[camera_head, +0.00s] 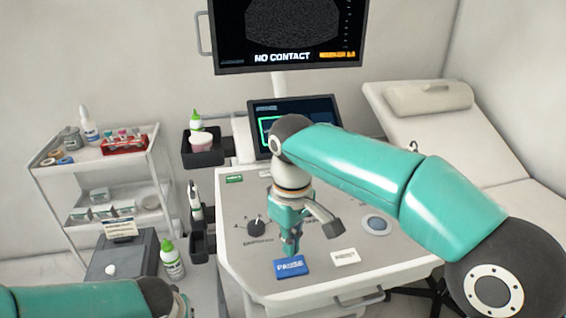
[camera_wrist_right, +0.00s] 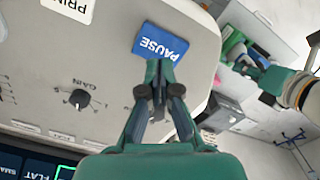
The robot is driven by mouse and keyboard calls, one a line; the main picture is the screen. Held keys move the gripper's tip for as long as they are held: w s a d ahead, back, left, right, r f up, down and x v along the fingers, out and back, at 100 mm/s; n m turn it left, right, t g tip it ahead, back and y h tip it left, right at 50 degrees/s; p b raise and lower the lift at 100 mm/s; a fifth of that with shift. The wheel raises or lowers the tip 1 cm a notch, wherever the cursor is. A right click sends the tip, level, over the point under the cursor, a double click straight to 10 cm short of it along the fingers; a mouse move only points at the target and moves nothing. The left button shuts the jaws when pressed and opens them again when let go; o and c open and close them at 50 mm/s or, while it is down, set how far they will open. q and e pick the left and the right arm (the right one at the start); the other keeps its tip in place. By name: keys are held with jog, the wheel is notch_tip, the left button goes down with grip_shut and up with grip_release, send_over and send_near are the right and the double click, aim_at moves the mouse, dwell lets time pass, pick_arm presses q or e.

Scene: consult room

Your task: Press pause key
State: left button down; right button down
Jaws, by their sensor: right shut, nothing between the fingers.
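The blue pause key (camera_head: 291,267), with white lettering, sits at the front edge of the ultrasound console (camera_head: 240,240). It also shows in the right wrist view (camera_wrist_right: 160,45), just past my fingertips. My right gripper (camera_head: 290,250) points down, fingers together and empty, right at the key's far edge. In the right wrist view the fingertips (camera_wrist_right: 159,68) overlap the key's lower edge; I cannot tell whether they touch it. My left arm shows at the lower left of the head view, but its fingers are out of sight.
A white key (camera_head: 345,258) lies right of the pause key, and a gain knob (camera_head: 256,226) to its left. The monitor (camera_head: 290,32) reads "NO CONTACT". A supply cart (camera_head: 95,180) stands left, an exam couch (camera_head: 450,140) right.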

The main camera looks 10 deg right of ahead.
aim_at(290, 266)
jog(key=shift+f, duration=1.35)
jog(key=shift+f, duration=0.95)
dwell(2.5)
jog(key=shift+r, duration=3.55)
jog(key=s+r, duration=0.6)
jog(key=s, duration=0.2)
